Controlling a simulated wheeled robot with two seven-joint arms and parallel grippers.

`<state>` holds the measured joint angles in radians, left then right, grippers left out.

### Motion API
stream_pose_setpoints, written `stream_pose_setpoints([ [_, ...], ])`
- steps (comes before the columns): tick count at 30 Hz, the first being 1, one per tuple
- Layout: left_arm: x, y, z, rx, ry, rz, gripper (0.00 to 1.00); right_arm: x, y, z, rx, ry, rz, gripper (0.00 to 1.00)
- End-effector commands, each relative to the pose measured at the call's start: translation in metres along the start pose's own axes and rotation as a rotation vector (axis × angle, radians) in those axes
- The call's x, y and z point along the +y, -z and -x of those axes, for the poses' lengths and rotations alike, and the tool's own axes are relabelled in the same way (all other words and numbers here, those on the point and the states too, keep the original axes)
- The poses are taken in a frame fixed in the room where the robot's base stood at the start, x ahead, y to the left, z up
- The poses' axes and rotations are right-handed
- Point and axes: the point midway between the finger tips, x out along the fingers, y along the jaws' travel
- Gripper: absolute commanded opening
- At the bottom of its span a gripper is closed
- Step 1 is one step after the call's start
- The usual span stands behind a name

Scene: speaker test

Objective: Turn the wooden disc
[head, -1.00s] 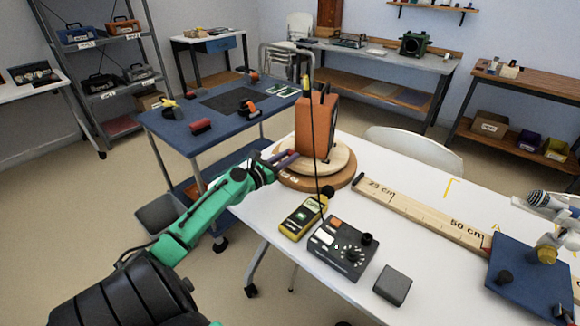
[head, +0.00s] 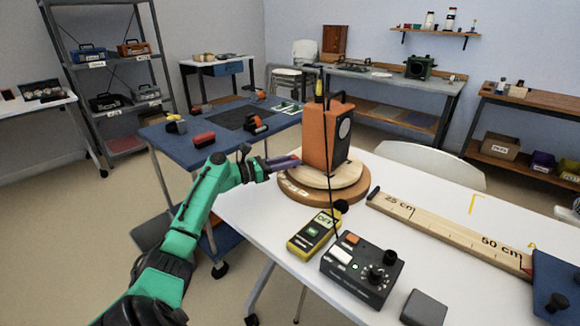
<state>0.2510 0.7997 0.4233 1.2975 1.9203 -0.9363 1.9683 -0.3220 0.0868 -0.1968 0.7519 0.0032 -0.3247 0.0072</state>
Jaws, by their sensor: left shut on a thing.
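The wooden disc (head: 354,172) is a pale round plate on a wider, darker wooden base (head: 352,191) at the left end of the white table. An orange speaker box (head: 318,140) stands upright on it, with a round driver showing on its right-hand face. My left gripper (head: 284,162) reaches in from the left, its purple fingers at the disc's left edge, shut on the disc. The fingertips' exact contact is too small to make out. The far side of the disc is hidden behind the speaker. My right gripper is out of view.
A yellow meter (head: 313,232), a black control box (head: 361,270) and a grey block (head: 424,308) stand in front of the disc. A wooden ruler rail (head: 450,231) runs right. A black cable hangs before the speaker. A blue cart (head: 180,137) stands behind my left arm.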

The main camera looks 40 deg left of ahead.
Motion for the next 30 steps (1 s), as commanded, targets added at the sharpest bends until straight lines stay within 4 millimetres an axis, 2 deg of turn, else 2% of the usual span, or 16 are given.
stream_pose_setpoints([
  [13,0.001,-0.002,0.000,-0.002,0.004,-0.002,0.00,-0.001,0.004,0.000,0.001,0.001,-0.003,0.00],
  [14,0.001,-0.002,0.000,-0.002,0.004,-0.002,0.35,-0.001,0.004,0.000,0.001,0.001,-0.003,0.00],
  [15,0.001,-0.002,0.000,-0.002,0.004,-0.002,0.51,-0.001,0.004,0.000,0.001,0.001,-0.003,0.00],
  [16,0.001,-0.002,0.000,-0.002,0.004,-0.002,0.58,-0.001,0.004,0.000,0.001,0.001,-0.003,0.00],
  [26,0.001,-0.001,0.002,-0.001,0.005,-0.001,0.58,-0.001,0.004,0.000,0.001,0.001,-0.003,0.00],
  [30,0.001,0.000,0.017,0.000,0.005,0.001,0.58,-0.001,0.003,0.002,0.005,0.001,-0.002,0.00],
])
